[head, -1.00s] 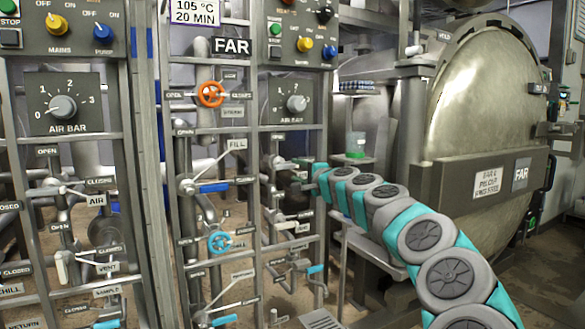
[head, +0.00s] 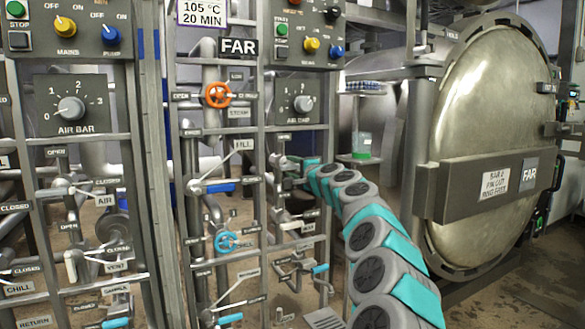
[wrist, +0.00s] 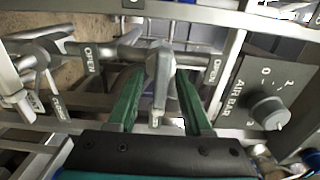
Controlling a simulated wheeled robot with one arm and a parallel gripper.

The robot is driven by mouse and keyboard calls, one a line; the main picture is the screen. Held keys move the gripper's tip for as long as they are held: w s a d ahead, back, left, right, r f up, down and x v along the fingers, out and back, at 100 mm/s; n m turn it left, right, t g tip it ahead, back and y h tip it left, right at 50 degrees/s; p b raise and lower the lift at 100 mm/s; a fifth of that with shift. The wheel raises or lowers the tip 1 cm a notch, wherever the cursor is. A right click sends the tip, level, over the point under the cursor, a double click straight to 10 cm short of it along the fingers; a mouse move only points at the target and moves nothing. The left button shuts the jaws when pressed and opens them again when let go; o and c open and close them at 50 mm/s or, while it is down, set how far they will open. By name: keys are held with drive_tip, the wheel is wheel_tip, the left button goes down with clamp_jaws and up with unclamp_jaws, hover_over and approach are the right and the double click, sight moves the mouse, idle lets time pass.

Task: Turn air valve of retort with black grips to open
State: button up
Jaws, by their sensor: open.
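My gripper (wrist: 158,82) is open, its two green fingers pointing at the FAR panel piping. In the wrist view a grey metal valve part (wrist: 161,72) lies between the fingers; I cannot tell whether they touch it. An OPEN tag (wrist: 91,58) is left of the fingers and another OPEN tag (wrist: 213,71) is to the right. In the head view my gripper (head: 286,178) is small and partly hidden at the right column of the FAR panel, below an air bar dial (head: 303,103). I cannot make out black grips or the valve's full handle.
A FILL lever with a blue grip (head: 218,188), an orange wheel (head: 217,95) and a blue wheel (head: 226,241) are close to the left. Panel bars (head: 262,215) frame the piping. The large round FAR retort door (head: 480,120) stands to the right, with bare floor before it.

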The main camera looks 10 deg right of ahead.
drive_tip(key=shift+c, duration=0.2)
clamp_jaws()
idle(0.4)
